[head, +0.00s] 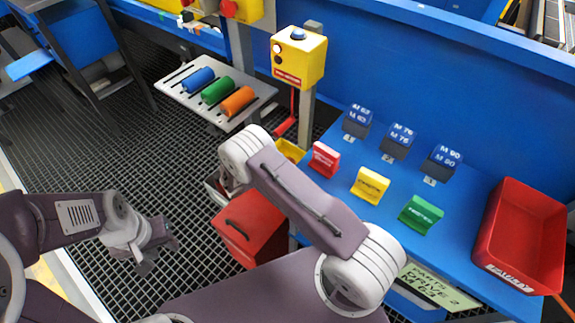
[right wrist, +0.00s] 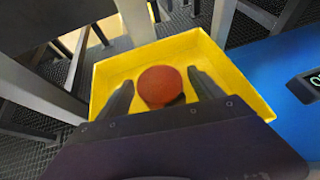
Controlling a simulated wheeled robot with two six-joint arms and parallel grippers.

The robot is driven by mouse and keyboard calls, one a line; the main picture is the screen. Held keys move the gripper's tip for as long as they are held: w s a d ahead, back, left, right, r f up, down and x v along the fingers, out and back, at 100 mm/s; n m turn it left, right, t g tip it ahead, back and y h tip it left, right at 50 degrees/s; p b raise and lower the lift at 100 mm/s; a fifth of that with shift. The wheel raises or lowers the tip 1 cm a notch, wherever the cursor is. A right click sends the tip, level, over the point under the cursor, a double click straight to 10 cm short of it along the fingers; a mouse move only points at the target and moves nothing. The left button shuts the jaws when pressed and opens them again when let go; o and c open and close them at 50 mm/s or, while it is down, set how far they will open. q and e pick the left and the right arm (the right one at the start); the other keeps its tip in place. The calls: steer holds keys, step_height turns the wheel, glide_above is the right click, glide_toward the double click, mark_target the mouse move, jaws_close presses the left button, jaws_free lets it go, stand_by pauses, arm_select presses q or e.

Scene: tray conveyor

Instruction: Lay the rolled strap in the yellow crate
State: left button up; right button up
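The yellow crate (right wrist: 237,75) fills the middle of the right wrist view. In the head view only a corner of the yellow crate (head: 291,149) shows behind my right arm. A round orange-red piece, which looks like the rolled strap (right wrist: 160,84), is inside the crate. My right gripper (right wrist: 160,78) has its fingers spread on both sides of the strap, with narrow gaps visible; the gripper itself is hidden in the head view. My left gripper (head: 157,257) hangs over the grated floor at the lower left, its fingers apart and empty.
A blue table holds red (head: 324,159), yellow (head: 370,185) and green (head: 421,214) labelled blocks, dark marked blocks and a red bin (head: 488,243). A tray (head: 176,88) with blue, green and orange rolls and a yellow button box (head: 312,62) stand behind. A red box (head: 247,233) is below.

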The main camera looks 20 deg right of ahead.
steer(key=shift+r+p, duration=0.3)
steer(key=shift+r, duration=0.05)
steer(key=p+v, duration=0.2)
steer(key=v, duration=1)
steer(key=shift+f, duration=0.15)
steer(key=shift+s+a, duration=0.1)
